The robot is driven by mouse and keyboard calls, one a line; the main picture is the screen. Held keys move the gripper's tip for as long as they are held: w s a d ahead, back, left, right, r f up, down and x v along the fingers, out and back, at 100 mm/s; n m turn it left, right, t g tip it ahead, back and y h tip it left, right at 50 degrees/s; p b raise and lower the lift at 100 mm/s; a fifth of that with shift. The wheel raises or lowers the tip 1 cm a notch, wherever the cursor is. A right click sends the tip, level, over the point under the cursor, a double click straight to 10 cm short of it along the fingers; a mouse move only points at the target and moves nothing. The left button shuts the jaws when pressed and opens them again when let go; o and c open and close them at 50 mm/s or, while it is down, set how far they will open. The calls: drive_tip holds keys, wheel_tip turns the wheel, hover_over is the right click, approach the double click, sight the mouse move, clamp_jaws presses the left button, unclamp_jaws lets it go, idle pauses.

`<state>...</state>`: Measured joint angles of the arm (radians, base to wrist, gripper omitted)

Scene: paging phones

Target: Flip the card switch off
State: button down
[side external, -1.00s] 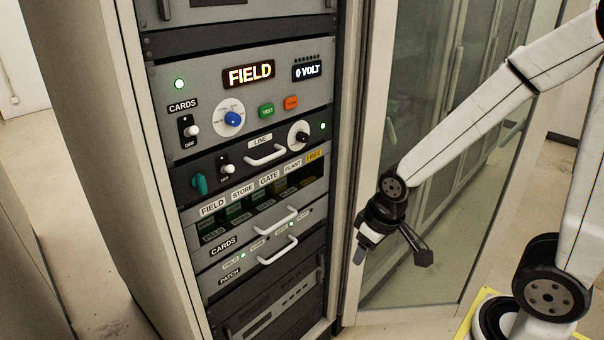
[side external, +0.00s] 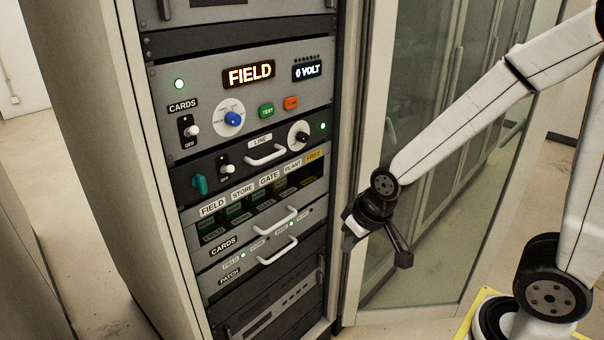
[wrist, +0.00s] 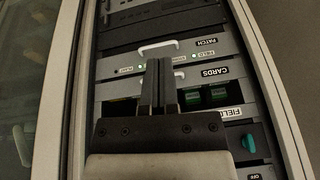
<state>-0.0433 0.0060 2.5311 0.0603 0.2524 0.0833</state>
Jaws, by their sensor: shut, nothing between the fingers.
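The card switch is not visible there.
A blue knob (side external: 233,119) and a second toggle (side external: 226,169) are near the switch. White handles (side external: 277,220) stick out of the lower panels. The open glass door (side external: 440,150) stands behind my arm.

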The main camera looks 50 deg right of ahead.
drive_tip(key=w+a+r+m+t+y, duration=0.1)
drive_tip(key=w+a+r+m+t, duration=0.55)
drive_tip(key=w+a+r, duration=0.35)
drive_tip(key=m+t+h, duration=0.1)
drive_tip(key=m+t, duration=0.7)
drive_tip(key=m, duration=0.2)
approach(184, 115)
drive_tip(key=s, duration=0.2)
drive_tip(key=shift+s+a+r+g, duration=0.1)
drive_tip(key=shift+r+g, duration=0.1)
drive_tip(key=shift+g, duration=0.05)
drive_tip(key=shift+w, duration=4.5)
